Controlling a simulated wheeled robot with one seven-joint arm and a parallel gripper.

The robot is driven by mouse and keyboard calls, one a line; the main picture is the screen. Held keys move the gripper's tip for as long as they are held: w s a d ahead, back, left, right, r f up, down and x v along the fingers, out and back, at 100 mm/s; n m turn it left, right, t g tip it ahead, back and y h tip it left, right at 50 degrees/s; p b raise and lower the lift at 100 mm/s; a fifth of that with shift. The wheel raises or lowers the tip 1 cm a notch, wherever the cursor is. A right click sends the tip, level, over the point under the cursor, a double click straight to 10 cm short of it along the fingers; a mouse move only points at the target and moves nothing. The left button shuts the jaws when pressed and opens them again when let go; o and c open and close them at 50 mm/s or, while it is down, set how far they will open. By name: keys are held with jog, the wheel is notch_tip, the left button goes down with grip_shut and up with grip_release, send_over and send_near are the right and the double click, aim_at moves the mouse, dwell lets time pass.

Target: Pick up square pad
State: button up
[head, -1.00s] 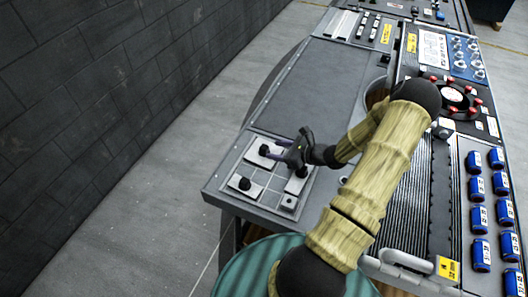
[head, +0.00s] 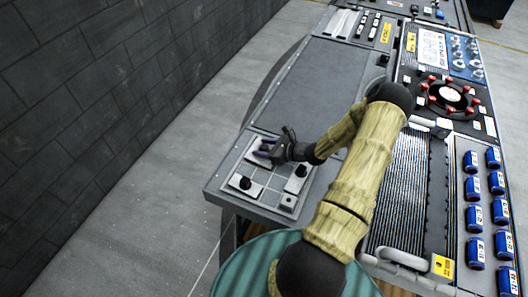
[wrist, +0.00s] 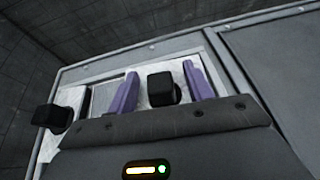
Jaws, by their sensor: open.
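Light pads with black knobs sit in a gridded tray (head: 268,192) at the near left end of the bench. One is the back-left pad (head: 254,158); others are the front-left pad (head: 238,187) and the right pad (head: 296,185). I cannot tell for sure which is the square pad. My gripper (head: 264,149) is open over the back-left pad. In the wrist view its purple fingers (wrist: 163,92) stand either side of a black knob (wrist: 161,89), with gaps visible. The pad under that knob is partly hidden by my gripper.
A small square block (head: 288,202) lies at the tray's front right. Another knobbed pad shows at the left of the wrist view (wrist: 70,98). A bare grey panel (head: 310,90) lies behind the tray. Blue cylinders (head: 474,216) and a red-knobbed ring (head: 449,95) stand right.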

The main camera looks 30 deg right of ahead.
aim_at(264, 146)
dwell(0.4)
jog(key=c, duration=1.1)
jog(key=shift+r, duration=0.15)
notch_tip(264, 146, up, 10)
jog(key=shift+f+b, duration=0.1)
jog(key=shift+b, duration=0.75)
jog(key=shift+d, duration=0.1)
